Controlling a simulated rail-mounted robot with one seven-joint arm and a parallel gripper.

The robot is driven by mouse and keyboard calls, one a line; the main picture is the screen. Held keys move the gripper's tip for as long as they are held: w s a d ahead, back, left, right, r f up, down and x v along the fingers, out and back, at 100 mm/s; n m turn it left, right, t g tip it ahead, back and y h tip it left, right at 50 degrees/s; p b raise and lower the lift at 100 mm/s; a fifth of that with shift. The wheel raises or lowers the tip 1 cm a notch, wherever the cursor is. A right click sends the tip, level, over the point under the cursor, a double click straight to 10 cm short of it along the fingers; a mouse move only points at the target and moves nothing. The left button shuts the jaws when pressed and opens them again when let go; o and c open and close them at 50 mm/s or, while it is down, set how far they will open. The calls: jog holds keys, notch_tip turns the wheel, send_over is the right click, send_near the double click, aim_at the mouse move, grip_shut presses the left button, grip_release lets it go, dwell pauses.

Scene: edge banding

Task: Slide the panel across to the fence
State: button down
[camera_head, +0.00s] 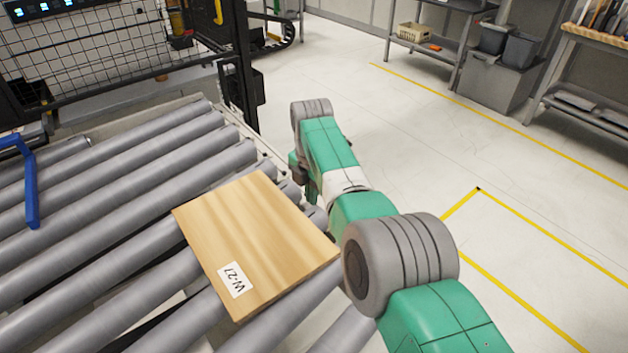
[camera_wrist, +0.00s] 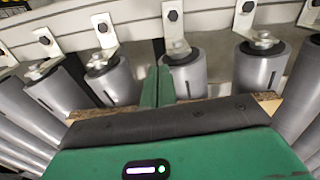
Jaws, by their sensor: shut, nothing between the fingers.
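The panel (camera_head: 250,240) is a light wood board with a white label "W-27". It lies flat, at an angle, across the grey rollers near their right end. My gripper shows in the wrist view (camera_wrist: 157,85), its two green fingers together with nothing between them, over the roller ends. In the head view my arm comes down at the panel's right, and the fingers are hidden. Slivers of the wooden panel (camera_wrist: 268,101) show beyond the dark edge of my gripper body; I cannot tell whether they touch. No part is clearly recognisable as the fence.
A blue bent bar (camera_head: 30,185) stands over the rollers at the far left. Metal brackets (camera_wrist: 175,28) hold the roller ends along the frame. A mesh guard (camera_head: 100,45) is behind; open floor lies right.

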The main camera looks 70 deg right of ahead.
jog(key=p, duration=0.1)
jog(key=a+r+p, duration=0.1)
jog(key=p, duration=0.1)
jog(key=shift+w+r, duration=0.2)
jog(key=shift+w, duration=0.1)
jog(key=shift+a+f+p, duration=0.2)
jog(key=shift+a+p, duration=0.05)
jog(key=shift+p, duration=0.6)
jog(key=shift+w+a+f+p, duration=0.2)
jog(key=shift+a, duration=0.2)
jog(key=shift+w+a+f+p, duration=0.15)
jog(key=shift+w+a+p, duration=0.05)
jog(key=shift+a, duration=0.2)
